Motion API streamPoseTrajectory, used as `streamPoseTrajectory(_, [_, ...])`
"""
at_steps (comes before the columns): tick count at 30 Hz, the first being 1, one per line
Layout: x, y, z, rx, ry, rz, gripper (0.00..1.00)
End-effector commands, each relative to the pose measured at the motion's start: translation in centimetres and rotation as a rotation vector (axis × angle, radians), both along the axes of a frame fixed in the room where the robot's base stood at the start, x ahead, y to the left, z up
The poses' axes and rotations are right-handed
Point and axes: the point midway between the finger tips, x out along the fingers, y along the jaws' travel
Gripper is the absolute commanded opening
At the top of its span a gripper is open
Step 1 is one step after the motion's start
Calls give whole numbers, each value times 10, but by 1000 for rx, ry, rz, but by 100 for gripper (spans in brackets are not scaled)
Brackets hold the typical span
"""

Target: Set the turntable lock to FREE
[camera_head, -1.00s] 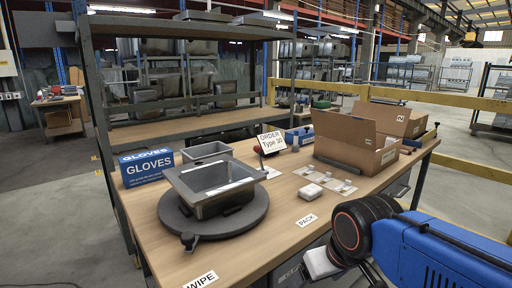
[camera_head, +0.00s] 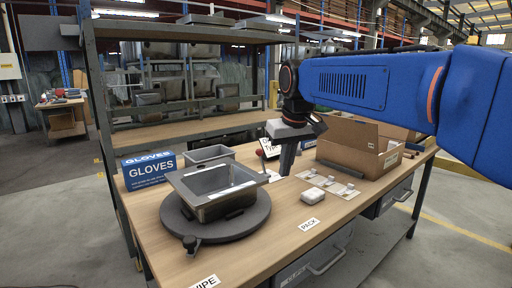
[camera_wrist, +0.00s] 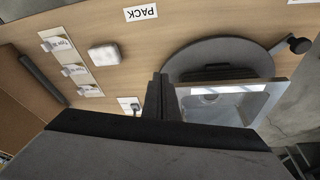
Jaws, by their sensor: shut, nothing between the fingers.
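The round dark grey turntable (camera_head: 230,231) sits on the workbench with a grey sink basin (camera_head: 180,180) on it. A small dark knob on a short arm, likely the lock (camera_head: 190,243), sticks out at its front edge. The knob also shows in the wrist view (camera_wrist: 299,45), at the turntable's far right. No FREE marking can be read. My gripper (camera_head: 286,172) points down above the bench, right of the turntable and apart from the knob. In the wrist view its fingers (camera_wrist: 158,92) are together and empty, beside the sink's edge.
A blue GLOVES box (camera_head: 150,170) and a smaller grey basin (camera_head: 208,153) stand behind the turntable. A white block (camera_head: 312,196), cards with small parts (camera_head: 340,187) and an open cardboard box (camera_head: 350,150) lie to the right. The bench front near the PACK label (camera_head: 309,224) is clear.

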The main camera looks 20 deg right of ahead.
Motion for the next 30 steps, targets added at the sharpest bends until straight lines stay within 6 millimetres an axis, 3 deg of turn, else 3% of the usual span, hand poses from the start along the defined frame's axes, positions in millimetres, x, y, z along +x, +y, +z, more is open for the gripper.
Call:
streamPoseTrajectory(6, [69,-3,33,-7,31,13,0])
streamPoseTrajectory(15, [160,-8,62,-17,71,34,0])
streamPoseTrajectory(23, [234,-13,71,-24,107,51,0])
streamPoseTrajectory(30, [298,-17,66,-29,141,66,0])
